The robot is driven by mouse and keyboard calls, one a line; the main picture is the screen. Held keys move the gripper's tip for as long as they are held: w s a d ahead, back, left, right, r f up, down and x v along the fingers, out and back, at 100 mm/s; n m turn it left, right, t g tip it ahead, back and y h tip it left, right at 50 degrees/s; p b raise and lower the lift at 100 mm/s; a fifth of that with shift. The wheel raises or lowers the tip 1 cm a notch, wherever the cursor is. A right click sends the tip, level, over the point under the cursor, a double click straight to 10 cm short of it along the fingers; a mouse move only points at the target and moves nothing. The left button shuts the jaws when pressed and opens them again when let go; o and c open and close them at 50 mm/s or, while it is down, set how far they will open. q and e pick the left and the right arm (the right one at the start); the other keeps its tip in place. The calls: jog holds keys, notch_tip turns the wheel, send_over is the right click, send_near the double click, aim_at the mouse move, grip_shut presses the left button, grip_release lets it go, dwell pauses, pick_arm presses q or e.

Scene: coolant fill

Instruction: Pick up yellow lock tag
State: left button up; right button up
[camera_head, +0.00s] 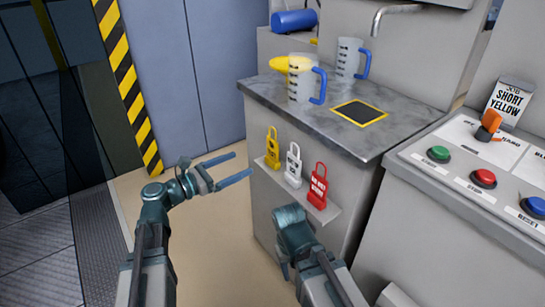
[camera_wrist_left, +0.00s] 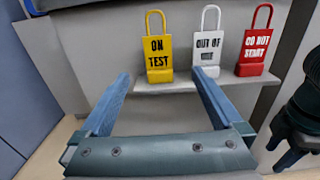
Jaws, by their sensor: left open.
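The yellow lock tag (camera_head: 272,152) stands upright at the left end of a small ledge on the grey cabinet's front. In the left wrist view the yellow tag (camera_wrist_left: 158,55) reads "ON TEST" and has a yellow shackle loop on top. My left gripper (camera_head: 243,163) is open and empty, just left of the tag in the head view. In the left wrist view its two blue fingers (camera_wrist_left: 160,76) point toward the ledge, with the tag ahead between their tips and apart from them. My right gripper (camera_head: 288,252) is low in front of the cabinet; its fingers are not clear.
A white tag (camera_head: 293,167) and a red tag (camera_head: 318,187) stand right of the yellow one on the ledge (camera_wrist_left: 190,88). Above are a counter (camera_head: 330,125), two jugs with blue handles and a yellow funnel-like piece. A button panel (camera_head: 470,175) is at right. Floor left is clear.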

aim_at(272, 149)
pick_arm(q)
jog(key=x, duration=0.8)
jog(key=shift+d, duration=0.1)
jog(key=shift+w+f+x, duration=0.1)
jog(key=shift+x, duration=1.2)
jog(key=shift+w+f+x, duration=0.1)
jog(key=shift+w+x, duration=0.05)
jog(key=shift+x, duration=1.2)
jog(key=c, duration=1.4)
